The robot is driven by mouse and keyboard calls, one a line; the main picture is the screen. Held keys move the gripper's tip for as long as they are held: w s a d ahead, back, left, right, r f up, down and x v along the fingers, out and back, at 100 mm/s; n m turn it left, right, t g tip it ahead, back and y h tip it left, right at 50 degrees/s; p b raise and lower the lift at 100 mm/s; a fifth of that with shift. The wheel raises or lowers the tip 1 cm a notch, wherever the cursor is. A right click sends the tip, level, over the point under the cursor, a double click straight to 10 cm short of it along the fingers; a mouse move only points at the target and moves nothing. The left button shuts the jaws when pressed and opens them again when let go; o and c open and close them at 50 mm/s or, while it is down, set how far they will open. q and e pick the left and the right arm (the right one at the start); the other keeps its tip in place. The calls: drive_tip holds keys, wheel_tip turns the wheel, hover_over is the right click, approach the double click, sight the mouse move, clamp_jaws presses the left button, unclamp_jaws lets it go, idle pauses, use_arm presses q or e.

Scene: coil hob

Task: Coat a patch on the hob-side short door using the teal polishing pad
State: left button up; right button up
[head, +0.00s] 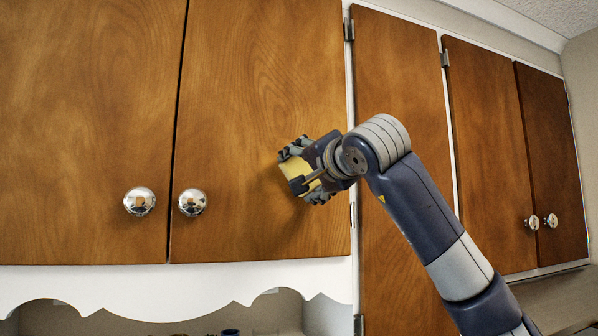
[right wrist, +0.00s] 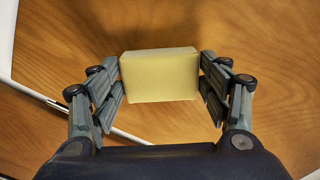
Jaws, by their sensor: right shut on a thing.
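My right gripper (head: 304,172) is shut on a block-shaped pad (right wrist: 160,76), one finger at each side. The faces of the pad that show are pale yellow; no teal shows, and its face toward the door is hidden. The pad is at or very close to the lower right part of a short brown wooden door (head: 255,90); I cannot tell whether it touches. This door has a round chrome knob (head: 193,203) at its lower left. No coated patch is visible on the wood. My left gripper is not in view.
Another short door (head: 80,100) with a chrome knob (head: 140,201) is on the left. A taller door (head: 395,90) stands right of the white frame strip, with more doors (head: 490,130) beyond. A white scalloped valance (head: 120,290) runs below the short doors.

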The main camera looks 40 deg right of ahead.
drive_tip(key=shift+a+r+p, duration=0.2)
drive_tip(key=shift+r+p, duration=0.6)
drive_tip(key=shift+r, duration=0.15)
drive_tip(key=shift+w+a+f, duration=0.1)
drive_tip(key=shift+a, duration=0.05)
